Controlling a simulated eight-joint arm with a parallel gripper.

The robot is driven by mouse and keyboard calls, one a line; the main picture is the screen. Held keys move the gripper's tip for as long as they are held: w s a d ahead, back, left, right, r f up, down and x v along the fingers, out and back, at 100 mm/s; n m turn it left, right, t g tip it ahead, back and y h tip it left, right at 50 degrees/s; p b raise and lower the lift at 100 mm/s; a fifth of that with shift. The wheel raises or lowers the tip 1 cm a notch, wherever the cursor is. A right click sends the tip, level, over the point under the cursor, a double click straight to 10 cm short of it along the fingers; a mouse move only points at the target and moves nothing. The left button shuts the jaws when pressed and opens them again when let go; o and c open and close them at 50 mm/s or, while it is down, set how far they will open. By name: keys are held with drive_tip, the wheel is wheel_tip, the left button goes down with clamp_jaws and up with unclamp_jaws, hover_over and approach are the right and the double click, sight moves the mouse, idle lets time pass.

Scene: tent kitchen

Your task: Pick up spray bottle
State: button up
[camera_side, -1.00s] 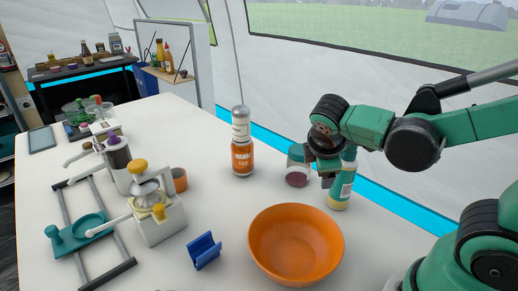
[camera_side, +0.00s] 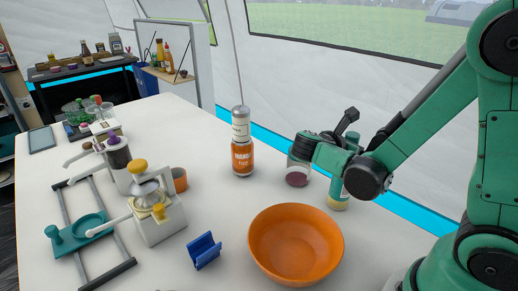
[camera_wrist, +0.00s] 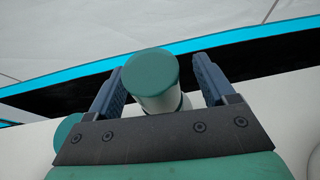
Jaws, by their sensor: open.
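A slim bottle with a teal cap and pale lower body (camera_side: 338,202) stands upright on the table near its back edge; it is the likely spray bottle, but no spray head is clear. My arm hides much of its middle in the side view. In the wrist view its round teal cap (camera_wrist: 150,78) sits between the two dark fingers of my gripper (camera_wrist: 158,68). The gripper is open, with a visible gap on each side of the cap. My gripper's fingers are hard to make out in the side view.
A jar (camera_side: 297,178) with dark red contents stands close left of the bottle. An orange bowl (camera_side: 296,245) is in front. An orange-labelled bottle (camera_side: 242,157), a blue holder (camera_side: 204,251) and a juicer (camera_side: 157,225) stand further left. The tent wall rises behind.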

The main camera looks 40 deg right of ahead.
clamp_jaws()
idle(1.4)
